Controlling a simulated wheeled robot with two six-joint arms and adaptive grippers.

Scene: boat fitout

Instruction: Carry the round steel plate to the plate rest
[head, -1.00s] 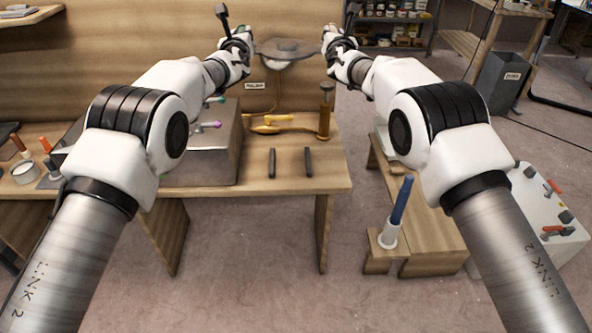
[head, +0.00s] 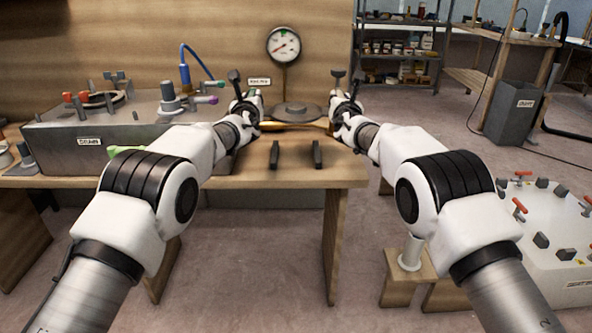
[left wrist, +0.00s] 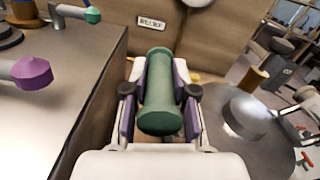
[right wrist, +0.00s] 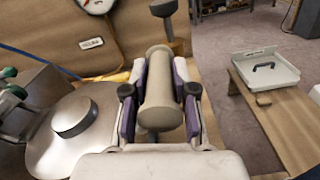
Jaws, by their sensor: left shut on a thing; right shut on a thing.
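The round steel plate (head: 296,112), with a raised hub, is held level between my two grippers, over the bench in the head view. My left gripper (head: 246,112) is shut on a green grip (left wrist: 160,95) at the plate's left side. My right gripper (head: 345,112) is shut on a beige grip (right wrist: 160,95) at its right side. The plate also shows in the left wrist view (left wrist: 268,150) and the right wrist view (right wrist: 55,150). How the grips join the plate is hidden. Two dark parallel bars (head: 275,155) (head: 317,154), possibly the plate rest, lie nearer on the bench (head: 345,172).
A steel box (head: 60,140) with several fittings stands left on the bench. A round gauge (head: 283,45) stands behind the plate before the wooden back panel. A yellow object lies partly hidden behind the plate. A white panel box (head: 550,240) stands right, beyond a gap.

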